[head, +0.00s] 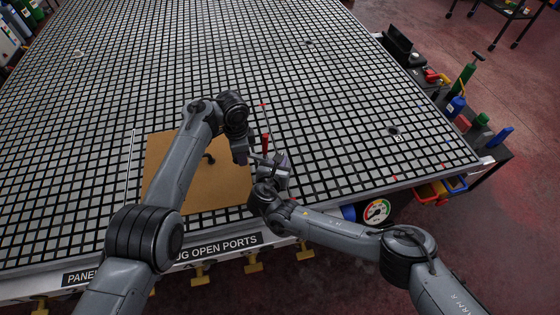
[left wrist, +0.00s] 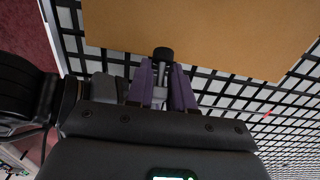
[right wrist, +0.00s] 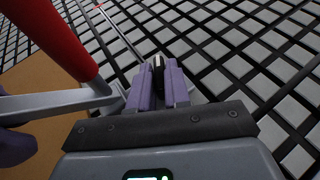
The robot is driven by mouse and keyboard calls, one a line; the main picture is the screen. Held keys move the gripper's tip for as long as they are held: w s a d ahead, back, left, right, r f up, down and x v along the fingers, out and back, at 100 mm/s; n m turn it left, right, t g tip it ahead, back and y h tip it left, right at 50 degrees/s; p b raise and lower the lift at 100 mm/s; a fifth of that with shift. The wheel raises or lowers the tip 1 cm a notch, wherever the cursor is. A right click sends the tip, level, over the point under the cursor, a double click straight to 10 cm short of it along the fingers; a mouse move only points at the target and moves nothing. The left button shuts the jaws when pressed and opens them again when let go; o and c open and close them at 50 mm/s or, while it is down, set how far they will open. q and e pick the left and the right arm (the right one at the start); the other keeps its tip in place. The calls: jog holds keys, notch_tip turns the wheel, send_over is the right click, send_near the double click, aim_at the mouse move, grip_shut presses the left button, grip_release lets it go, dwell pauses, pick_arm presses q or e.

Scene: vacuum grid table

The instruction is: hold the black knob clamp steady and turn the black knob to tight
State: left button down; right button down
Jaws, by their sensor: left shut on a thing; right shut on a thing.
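The clamp shows a red upright handle (head: 265,143) by the right edge of the brown panel; the handle is large in the right wrist view (right wrist: 50,40), beside a grey metal bar (right wrist: 60,103). My left gripper (head: 249,159) is shut on a silver part of the clamp (left wrist: 159,96), with a round black end (left wrist: 163,54) just past the fingertips. My right gripper (head: 270,164) is close beside it, shut on a narrow black piece that looks like the black knob (right wrist: 158,63). The fingers hide most of the clamp, and how tight the knob sits cannot be seen.
The brown panel (head: 160,197) lies on the gridded table (head: 330,130), partly under my left arm. A pressure gauge (head: 377,211) is at the front edge, and a side cart with bottles (head: 456,107) stands right. The far table is mostly clear.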

jog(key=shift+a, duration=0.15)
jog(key=c, duration=1.2)
grip_release()
jog(key=shift+o, duration=0.2)
